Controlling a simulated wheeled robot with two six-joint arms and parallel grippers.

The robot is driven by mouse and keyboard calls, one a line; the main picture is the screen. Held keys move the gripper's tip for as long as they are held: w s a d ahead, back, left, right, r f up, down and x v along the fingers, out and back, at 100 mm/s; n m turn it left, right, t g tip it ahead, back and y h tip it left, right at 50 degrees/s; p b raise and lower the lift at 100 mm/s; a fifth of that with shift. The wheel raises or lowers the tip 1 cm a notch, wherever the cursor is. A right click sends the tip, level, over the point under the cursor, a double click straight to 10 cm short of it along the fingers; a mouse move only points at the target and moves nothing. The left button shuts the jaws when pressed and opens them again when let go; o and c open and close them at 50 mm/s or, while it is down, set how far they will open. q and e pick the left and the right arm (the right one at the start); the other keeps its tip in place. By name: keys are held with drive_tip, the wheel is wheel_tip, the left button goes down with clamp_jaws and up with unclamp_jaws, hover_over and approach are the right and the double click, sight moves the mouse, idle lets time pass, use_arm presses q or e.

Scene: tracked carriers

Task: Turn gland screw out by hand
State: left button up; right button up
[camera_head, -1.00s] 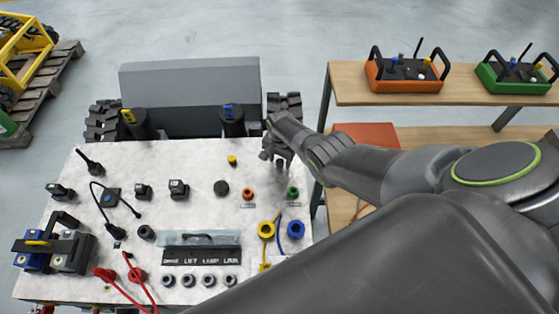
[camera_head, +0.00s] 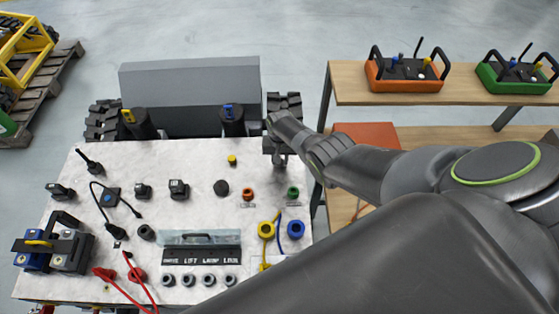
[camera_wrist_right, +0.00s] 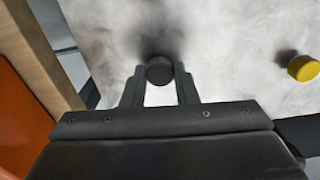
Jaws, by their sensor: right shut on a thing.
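My right gripper (camera_head: 280,157) points down at the right rear of the pale marbled panel top (camera_head: 205,160). In the right wrist view my gripper (camera_wrist_right: 160,78) has its two fingers on either side of a round black screw head (camera_wrist_right: 159,70), which I take to be the gland screw. The fingers are shut on it. A dark shadow lies on the pale surface beyond it. In the head view the gripper hides most of the screw. My left gripper is not in view.
A yellow cap (camera_head: 232,160) stands left of the gripper, also in the right wrist view (camera_wrist_right: 304,68). Orange (camera_head: 248,194) and green (camera_head: 293,193) fittings and yellow (camera_head: 266,230) and blue (camera_head: 296,230) rings are nearer. A wooden bench (camera_head: 450,98) with controllers stands at right.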

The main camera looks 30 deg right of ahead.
drive_tip(key=n, duration=0.4)
drive_tip(key=shift+n, duration=0.3)
drive_tip(key=n, duration=0.2)
drive_tip(key=shift+n, duration=0.4)
drive_tip(key=n, duration=0.6)
drive_tip(key=shift+n, duration=0.4)
drive_tip(key=n, duration=0.4)
drive_tip(key=shift+n+b, duration=0.35)
drive_tip(key=shift+n, duration=0.05)
drive_tip(key=n, duration=0.4)
drive_tip(key=shift+s+n, duration=0.1)
drive_tip(key=shift+n, duration=0.3)
